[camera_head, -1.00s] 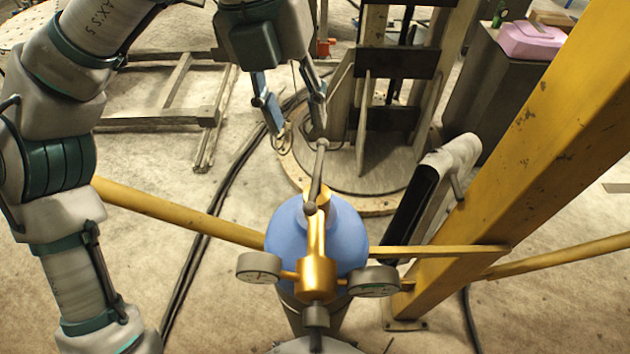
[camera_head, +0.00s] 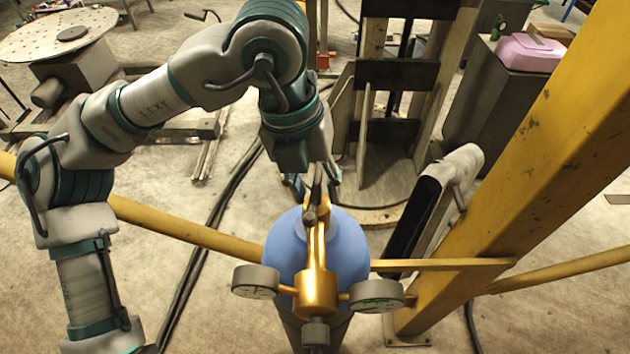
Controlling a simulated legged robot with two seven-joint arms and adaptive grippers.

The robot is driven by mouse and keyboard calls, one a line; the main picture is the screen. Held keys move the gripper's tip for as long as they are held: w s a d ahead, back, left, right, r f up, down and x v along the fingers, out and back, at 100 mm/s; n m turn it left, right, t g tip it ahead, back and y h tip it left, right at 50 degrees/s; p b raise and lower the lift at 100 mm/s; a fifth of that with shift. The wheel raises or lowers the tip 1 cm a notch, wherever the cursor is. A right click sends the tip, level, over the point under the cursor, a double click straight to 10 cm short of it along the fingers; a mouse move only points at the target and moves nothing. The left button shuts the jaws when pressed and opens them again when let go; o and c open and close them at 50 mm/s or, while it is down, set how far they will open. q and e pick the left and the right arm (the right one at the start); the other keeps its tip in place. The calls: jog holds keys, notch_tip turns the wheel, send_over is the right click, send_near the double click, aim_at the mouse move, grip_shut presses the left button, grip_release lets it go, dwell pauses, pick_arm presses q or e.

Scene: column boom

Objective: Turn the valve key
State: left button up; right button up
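The valve key (camera_head: 315,187) is a grey metal bar on top of the brass valve (camera_head: 317,285), which sits on a blue gas cylinder (camera_head: 344,245). The key points away from me, toward my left gripper (camera_head: 313,181). The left gripper hangs from above just past the valve, its fingers apart on either side of the key's far end. The wrist partly hides the fingers, and I cannot tell whether they touch the key. My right gripper is not in view.
Two round gauges (camera_head: 255,282) (camera_head: 376,295) flank the valve. A yellow post (camera_head: 520,165) slants up on the right, with yellow rails beside the cylinder. Black cables (camera_head: 190,270) lie on the floor at left.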

pick_arm(q)
grip_shut()
jog(key=shift+n+b, duration=0.6)
jog(key=shift+n, duration=0.2)
jog(key=shift+o, duration=0.9)
grip_release()
notch_tip(320, 180, up, 12)
jog(key=a, duration=0.2)
jog(key=shift+f, duration=0.15)
jog(key=shift+w+a, duration=0.1)
